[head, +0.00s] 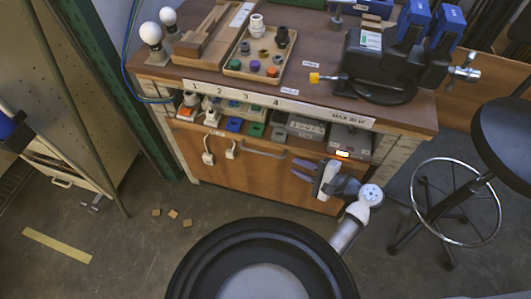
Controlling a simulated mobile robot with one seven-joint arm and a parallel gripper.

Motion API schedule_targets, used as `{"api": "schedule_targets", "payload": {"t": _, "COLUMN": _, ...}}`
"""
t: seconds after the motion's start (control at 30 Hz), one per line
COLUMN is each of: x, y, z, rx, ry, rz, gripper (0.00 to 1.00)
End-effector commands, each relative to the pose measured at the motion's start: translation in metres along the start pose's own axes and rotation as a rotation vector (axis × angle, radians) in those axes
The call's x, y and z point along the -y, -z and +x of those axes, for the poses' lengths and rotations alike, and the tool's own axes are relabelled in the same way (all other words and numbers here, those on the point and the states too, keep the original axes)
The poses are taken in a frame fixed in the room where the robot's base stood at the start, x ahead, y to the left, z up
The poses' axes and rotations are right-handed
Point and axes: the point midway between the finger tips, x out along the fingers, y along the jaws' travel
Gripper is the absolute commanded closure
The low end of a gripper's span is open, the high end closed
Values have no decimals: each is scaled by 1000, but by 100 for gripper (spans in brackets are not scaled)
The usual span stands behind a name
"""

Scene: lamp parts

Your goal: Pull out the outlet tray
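Below the workbench top, a row of coloured outlets (234,125) sits in a shallow opening under a strip numbered 1 to 4. I take this as the outlet tray, but its edges are hard to make out. Below the row, a grey bar handle (263,153) is on the wooden front (255,170). My gripper (302,169) is in front of the wooden front, to the right of the handle and slightly lower.
Grey boxes (349,139) fill the right of the opening. On the bench top (310,85) are a parts tray (235,63), light bulbs (151,34) and a vise (385,65). A stool (470,185) stands right. Small wooden blocks (172,214) lie on the floor left.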

Motion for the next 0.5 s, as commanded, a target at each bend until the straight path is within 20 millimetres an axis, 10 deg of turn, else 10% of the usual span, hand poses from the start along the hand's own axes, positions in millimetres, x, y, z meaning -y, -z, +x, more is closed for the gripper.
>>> {"api": "schedule_targets", "payload": {"t": 0.5, "x": 0, "y": -1, "z": 102, "rx": 3, "ry": -2, "rz": -1, "gripper": 81}}
